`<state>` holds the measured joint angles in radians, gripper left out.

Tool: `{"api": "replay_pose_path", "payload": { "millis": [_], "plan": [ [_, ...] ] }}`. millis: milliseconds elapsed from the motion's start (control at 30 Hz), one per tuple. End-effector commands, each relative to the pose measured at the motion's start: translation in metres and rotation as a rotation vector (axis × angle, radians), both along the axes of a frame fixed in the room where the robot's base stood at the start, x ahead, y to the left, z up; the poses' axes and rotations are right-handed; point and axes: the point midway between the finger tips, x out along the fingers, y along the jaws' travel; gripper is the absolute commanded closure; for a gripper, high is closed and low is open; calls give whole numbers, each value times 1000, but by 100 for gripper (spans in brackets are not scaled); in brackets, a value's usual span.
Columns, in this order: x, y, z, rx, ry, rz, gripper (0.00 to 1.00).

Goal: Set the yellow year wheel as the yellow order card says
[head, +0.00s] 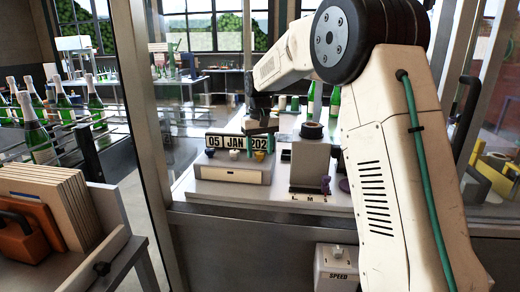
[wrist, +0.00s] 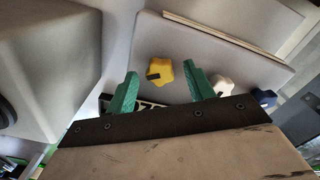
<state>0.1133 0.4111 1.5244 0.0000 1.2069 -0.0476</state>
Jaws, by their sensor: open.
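The yellow year wheel is a small lobed knob (wrist: 160,72) with a dark mark on one side. In the head view the yellow wheel (head: 259,156) sits at the right end of a row under the date display (head: 228,142), which reads 05 JAN 202, its last digit hidden by my gripper. My gripper (wrist: 162,72) is open. In the wrist view its green fingers stand either side of the yellow wheel, with gaps on both sides; I cannot tell how far the tips are from it. I cannot make out a yellow order card.
A white wheel (wrist: 222,86) and a blue wheel (wrist: 264,97) stand close beside the yellow one. A grey block (head: 308,165) stands right of the date unit. Green bottles (head: 33,128) stand at the left behind rails. A SPEED box (head: 337,268) is low in front.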

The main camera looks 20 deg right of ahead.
Motion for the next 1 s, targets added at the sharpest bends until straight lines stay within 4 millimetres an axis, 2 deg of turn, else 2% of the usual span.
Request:
{"api": "replay_pose_path", "payload": {
  "millis": [233, 267, 400, 767, 1000],
  "plan": [
    [0, 0, -1, 0, 0, 0, 47],
    [0, 0, -1, 0, 0, 0, 52],
    [0, 0, -1, 0, -1, 0, 91],
    [0, 0, -1, 0, -1, 35, 92],
    [0, 0, -1, 0, -1, 168, 92]
  ]
}}
